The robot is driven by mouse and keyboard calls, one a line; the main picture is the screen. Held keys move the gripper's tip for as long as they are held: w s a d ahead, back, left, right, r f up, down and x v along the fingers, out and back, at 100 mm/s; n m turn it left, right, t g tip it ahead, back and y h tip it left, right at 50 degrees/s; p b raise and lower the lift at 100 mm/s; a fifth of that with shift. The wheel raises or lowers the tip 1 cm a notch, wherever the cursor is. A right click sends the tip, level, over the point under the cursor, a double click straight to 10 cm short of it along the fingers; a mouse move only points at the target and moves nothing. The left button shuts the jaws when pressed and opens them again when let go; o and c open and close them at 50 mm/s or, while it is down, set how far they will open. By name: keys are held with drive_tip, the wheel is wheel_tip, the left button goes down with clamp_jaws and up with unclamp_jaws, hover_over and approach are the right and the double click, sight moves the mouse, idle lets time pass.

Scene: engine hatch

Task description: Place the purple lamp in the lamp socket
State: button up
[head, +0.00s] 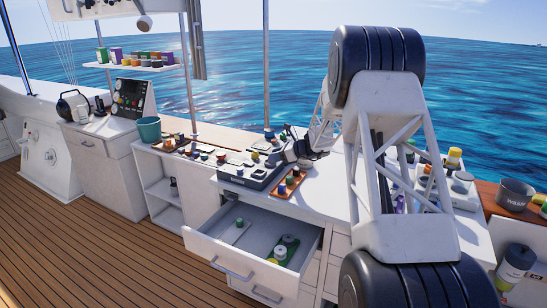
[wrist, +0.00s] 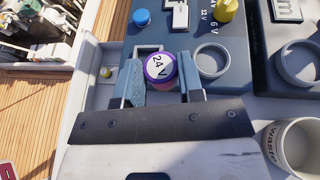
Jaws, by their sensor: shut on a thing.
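The purple lamp (wrist: 159,67), with a round white top reading "24 V", sits between the two blue-grey fingers of my gripper (wrist: 162,80) in the wrist view. My gripper is shut on it. The lamp's lower part is hidden by the gripper. Just right of it is an empty round ring socket (wrist: 211,64) on the dark panel; I cannot tell whether this is the lamp socket. In the head view my gripper (head: 297,150) is over the grey panel box (head: 247,172) on the counter. The lamp cannot be made out there.
A waste cup (wrist: 296,145) stands at the right. An open drawer (head: 258,246) holds small parts. A wooden tray (head: 288,187) lies beside the panel.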

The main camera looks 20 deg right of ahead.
drive_tip(key=shift+w+d+f, duration=0.1)
drive_tip(key=shift+w+d, duration=0.1)
drive_tip(key=shift+w, duration=1.05)
drive_tip(key=shift+w+d+f, duration=0.15)
drive_tip(key=shift+w+d, duration=0.05)
drive_tip(key=shift+w, duration=1)
drive_tip(key=shift+w+d+f, duration=0.1)
drive_tip(key=shift+w+d, duration=0.1)
drive_tip(key=shift+w, duration=1.05)
drive_tip(key=shift+f, duration=1.75)
drive_tip(key=shift+f, duration=0.1)
drive_tip(key=o, duration=0.9)
drive_tip(key=shift+d, duration=0.1)
drive_tip(key=v, duration=1.2)
